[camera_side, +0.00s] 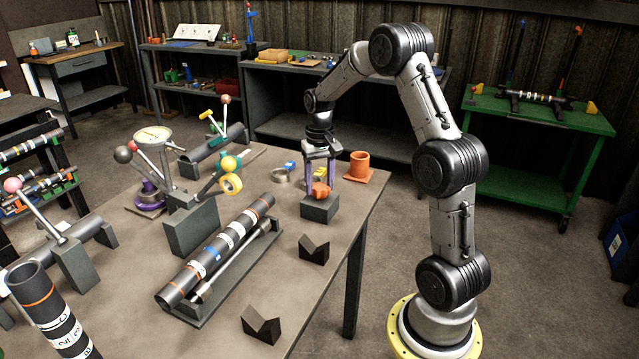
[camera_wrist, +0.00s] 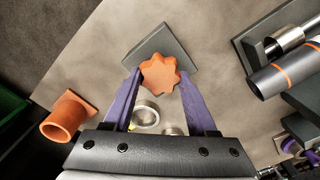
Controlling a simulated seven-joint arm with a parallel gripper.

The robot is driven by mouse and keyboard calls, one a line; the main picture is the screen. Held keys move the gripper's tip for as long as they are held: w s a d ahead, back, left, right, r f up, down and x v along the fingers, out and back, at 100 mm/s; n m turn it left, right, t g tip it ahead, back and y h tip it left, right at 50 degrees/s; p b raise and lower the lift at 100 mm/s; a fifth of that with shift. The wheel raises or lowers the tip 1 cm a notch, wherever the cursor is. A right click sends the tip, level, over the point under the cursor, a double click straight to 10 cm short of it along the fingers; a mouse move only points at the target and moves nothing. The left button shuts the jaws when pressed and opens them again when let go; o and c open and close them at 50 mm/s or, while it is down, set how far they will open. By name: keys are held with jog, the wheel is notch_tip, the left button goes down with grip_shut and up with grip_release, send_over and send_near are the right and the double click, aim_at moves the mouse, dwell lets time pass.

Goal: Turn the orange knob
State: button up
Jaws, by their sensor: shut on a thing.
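The orange knob (camera_wrist: 160,74) is star-shaped and sits on top of a dark grey block (camera_wrist: 148,47). In the side view the knob (camera_side: 320,190) is partly covered by my fingers, on the block (camera_side: 319,209) near the table's right edge. My gripper (camera_wrist: 159,83) points down at it, with one purple finger on each side of the knob. The fingers are shut on the knob; it also shows in the side view (camera_side: 320,178).
An orange cylinder on a square base (camera_side: 359,164) stands close to my gripper. A metal ring (camera_side: 280,176) lies to the left. Two dark V-blocks (camera_side: 313,248) (camera_side: 262,324) and a striped shaft on a cradle (camera_side: 216,252) are nearer the front.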

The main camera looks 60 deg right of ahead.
aim_at(320, 186)
jog(key=shift+m, duration=0.5)
jog(key=o, duration=1.4)
jog(key=shift+c, duration=0.2)
jog(key=shift+r, duration=0.1)
notch_tip(320, 186, up, 14)
